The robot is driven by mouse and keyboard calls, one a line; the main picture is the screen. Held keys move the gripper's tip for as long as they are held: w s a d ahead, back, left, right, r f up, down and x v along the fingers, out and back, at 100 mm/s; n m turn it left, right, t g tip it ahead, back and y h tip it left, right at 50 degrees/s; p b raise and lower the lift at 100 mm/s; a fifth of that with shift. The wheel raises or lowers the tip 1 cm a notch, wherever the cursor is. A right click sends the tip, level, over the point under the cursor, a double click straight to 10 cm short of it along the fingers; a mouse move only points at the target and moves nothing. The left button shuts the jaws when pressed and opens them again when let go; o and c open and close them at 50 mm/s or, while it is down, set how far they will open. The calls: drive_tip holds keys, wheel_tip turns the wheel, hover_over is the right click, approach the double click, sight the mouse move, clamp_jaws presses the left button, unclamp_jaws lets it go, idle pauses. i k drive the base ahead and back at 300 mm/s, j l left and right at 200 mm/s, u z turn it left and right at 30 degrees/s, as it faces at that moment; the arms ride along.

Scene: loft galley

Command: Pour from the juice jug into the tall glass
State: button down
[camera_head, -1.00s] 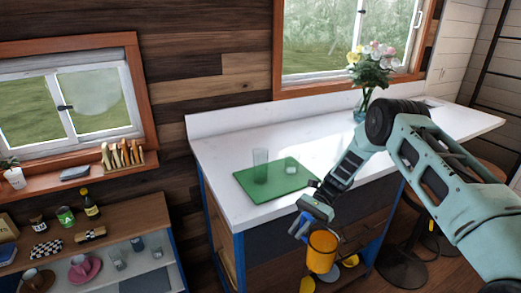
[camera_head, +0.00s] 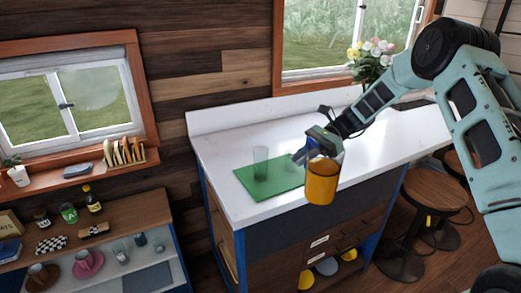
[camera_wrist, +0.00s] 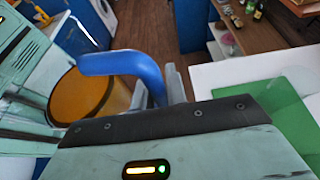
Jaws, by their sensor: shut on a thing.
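The juice jug (camera_head: 321,184) is orange-yellow with a blue handle, and it hangs roughly upright in front of the counter's front edge. My gripper (camera_head: 318,148) is shut on the jug's handle. In the wrist view the blue handle (camera_wrist: 125,65) runs to the gripper fingers (camera_wrist: 160,90), with the orange jug body (camera_wrist: 92,95) on the left. The tall glass (camera_head: 261,163) is clear and stands upright on a green mat (camera_head: 262,192) on the counter, to the left of the jug. The glass cannot be made out in the wrist view.
A second, shorter clear thing (camera_head: 292,163) stands on the mat, partly beside my gripper. A vase of flowers (camera_head: 371,65) stands at the back of the white counter (camera_head: 222,155). A low shelf (camera_head: 130,217) with jars and cups is at the left; stools (camera_head: 432,195) stand at the right.

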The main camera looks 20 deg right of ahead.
sight(259, 152)
drive_tip(key=i+j, duration=0.15)
drive_tip(key=i, duration=0.35)
drive_tip(key=i+j, duration=0.15)
drive_tip(key=i, duration=0.35)
drive_tip(key=i+j, duration=0.15)
drive_tip(key=i, duration=0.3)
